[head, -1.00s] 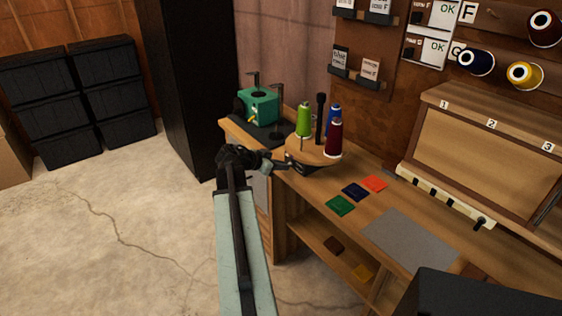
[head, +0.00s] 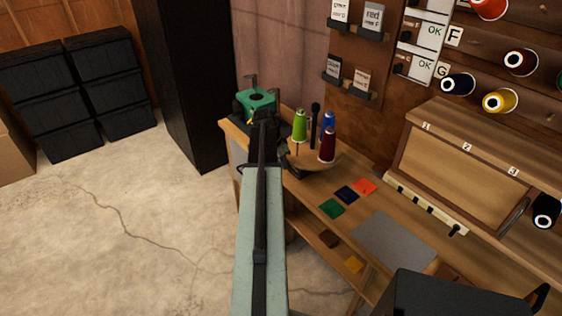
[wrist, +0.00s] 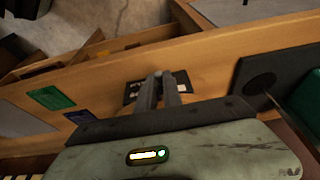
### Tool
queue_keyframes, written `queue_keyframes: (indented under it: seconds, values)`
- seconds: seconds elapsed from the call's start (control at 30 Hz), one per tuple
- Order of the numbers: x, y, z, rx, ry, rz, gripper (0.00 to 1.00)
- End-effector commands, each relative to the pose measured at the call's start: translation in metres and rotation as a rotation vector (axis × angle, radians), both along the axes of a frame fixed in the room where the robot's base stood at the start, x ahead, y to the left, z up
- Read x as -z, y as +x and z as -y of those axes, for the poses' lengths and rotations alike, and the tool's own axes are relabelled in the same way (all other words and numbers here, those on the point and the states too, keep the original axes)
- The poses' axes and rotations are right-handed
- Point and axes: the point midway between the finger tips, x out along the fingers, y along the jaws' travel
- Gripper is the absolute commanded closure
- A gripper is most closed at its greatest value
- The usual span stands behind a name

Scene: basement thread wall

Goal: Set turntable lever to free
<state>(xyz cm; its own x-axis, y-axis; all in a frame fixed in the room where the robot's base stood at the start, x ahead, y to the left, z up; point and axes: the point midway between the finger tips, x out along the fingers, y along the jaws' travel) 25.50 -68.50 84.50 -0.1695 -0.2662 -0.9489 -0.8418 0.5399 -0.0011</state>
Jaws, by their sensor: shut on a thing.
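The turntable (head: 318,163) is a round wooden disc on the bench, bearing a green, a blue and a dark red thread cone. In the wrist view, my gripper (wrist: 163,76) is shut at a small dark plate (wrist: 131,92) with white markings, set on the wooden bench edge. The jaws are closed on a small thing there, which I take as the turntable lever. The fingers cover it, so its position on the plate cannot be read. In the head view, my arm hides most of the gripper, left of the turntable.
A teal machine (head: 257,102) stands at the bench's far end. Green (head: 331,208), navy (head: 346,194) and orange (head: 364,186) squares and a grey mat (head: 395,241) lie nearer. A black cabinet (head: 180,80) stands behind. The floor at left is clear.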

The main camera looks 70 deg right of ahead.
Motion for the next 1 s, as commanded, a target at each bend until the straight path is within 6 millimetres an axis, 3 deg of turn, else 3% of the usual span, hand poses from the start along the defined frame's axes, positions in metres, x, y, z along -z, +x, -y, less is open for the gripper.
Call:
queue_keyframes:
  seconds: [0.57, 0.6, 0.67, 1.0]
  values:
    - [-0.0013, 0.0015, 0.0029, -0.002, 0.021, 0.021, 1.00]
    - [-0.0013, 0.0014, 0.0029, -0.002, 0.021, 0.021, 0.81]
    - [-0.0013, 0.0009, 0.0026, -0.002, 0.022, 0.021, 0.67]
    - [-0.0035, -0.0003, 0.0013, 0.000, 0.024, 0.018, 0.67]
